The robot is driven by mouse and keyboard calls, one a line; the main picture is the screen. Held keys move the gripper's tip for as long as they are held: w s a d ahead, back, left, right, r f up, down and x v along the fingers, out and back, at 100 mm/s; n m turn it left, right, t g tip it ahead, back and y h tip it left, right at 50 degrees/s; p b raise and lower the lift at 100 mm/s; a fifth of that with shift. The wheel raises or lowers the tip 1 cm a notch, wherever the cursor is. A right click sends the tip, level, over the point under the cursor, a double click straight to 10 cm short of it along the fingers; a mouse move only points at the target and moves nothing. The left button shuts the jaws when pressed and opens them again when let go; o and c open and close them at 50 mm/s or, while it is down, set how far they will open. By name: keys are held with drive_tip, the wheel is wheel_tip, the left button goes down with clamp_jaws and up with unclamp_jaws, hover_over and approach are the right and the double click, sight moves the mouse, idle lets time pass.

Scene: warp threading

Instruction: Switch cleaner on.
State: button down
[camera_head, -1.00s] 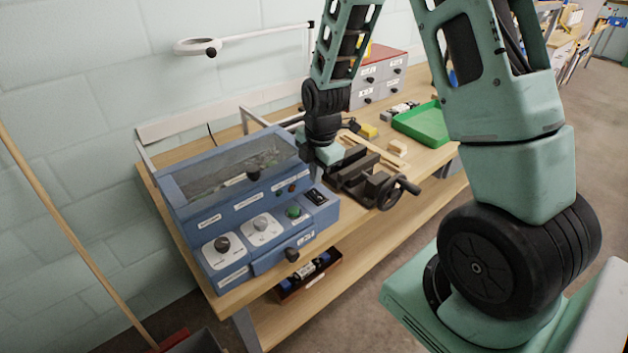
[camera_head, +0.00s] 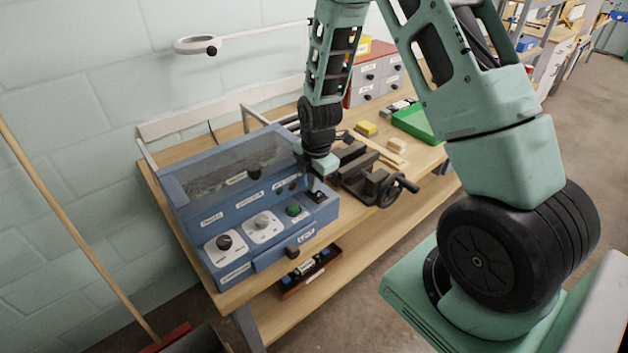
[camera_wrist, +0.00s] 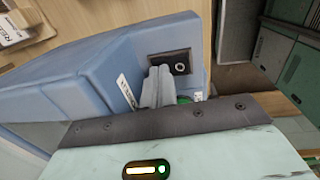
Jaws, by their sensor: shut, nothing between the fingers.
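The cleaner (camera_head: 215,217) is a blue machine with a clear lid, at the left end of the bench. Its front panel carries two dials, a green button (camera_head: 293,210) and, at the right end, a black switch (camera_head: 317,198). In the wrist view the switch (camera_wrist: 180,66) is a dark plate with a light ring mark. My gripper (camera_head: 316,185) is shut and empty, pointing down at the switch. In the wrist view its closed fingertips (camera_wrist: 158,76) cover part of the switch plate. I cannot tell whether they touch it. The green button is mostly hidden behind the fingers there.
A dark vise (camera_head: 365,180) with a handle stands right of the cleaner, close to my gripper. Beyond it are wooden blocks, a green tray (camera_head: 415,122) and grey drawers (camera_head: 375,78). A lamp arm (camera_head: 250,35) reaches over the bench from the wall. A broom leans at left.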

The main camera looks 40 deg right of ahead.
drive_tip(key=shift+s, duration=0.15)
drive_tip(key=shift+s+r, duration=0.1)
drive_tip(key=shift+s, duration=0.6)
